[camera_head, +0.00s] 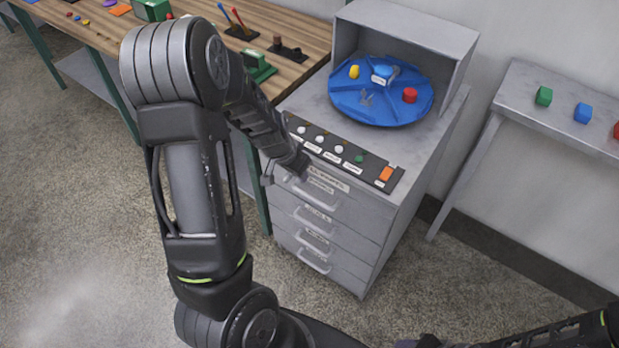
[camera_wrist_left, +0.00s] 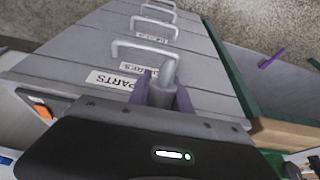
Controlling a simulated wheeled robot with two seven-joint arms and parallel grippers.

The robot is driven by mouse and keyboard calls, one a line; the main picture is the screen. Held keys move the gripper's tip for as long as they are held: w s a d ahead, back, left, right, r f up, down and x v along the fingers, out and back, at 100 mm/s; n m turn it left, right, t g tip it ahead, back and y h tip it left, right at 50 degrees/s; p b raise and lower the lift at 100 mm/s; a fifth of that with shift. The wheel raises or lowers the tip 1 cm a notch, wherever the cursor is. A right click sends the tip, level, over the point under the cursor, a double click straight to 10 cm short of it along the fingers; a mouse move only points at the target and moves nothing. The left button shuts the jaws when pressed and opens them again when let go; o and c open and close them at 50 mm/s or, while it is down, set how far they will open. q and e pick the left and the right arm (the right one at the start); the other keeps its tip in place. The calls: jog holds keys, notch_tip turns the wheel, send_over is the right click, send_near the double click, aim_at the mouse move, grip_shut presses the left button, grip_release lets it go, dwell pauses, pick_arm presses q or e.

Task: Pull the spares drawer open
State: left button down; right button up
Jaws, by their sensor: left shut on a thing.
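A grey drawer cabinet (camera_head: 345,262) stands at the centre of the head view, with labelled drawers stacked in its front. My left gripper (camera_head: 300,168) is at the left part of the uppermost drawer front. In the left wrist view, my gripper's fingers (camera_wrist_left: 165,98) are shut on a grey bar-like handle (camera_wrist_left: 170,72). A label reading PARTS (camera_wrist_left: 110,79) is beside it, and a partly covered label ending in RES (camera_wrist_left: 130,67) is near it. The gripper hides much of the top front, so I cannot tell whether that drawer stands out. My right gripper (camera_head: 430,342) is barely in view at the bottom edge.
A button panel (camera_head: 340,152) runs along the cabinet's top front edge. A blue round tray (camera_head: 375,108) with small coloured pieces sits above. A wooden workbench (camera_head: 280,22) is at the left, a grey side table (camera_head: 520,90) at the right. Floor before the drawers is clear.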

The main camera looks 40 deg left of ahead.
pick_arm(q)
jog(key=x, duration=1)
jog(key=shift+b, duration=0.45)
pick_arm(e)
jog(key=shift+w+f, duration=0.15)
jog(key=shift+f, duration=0.3)
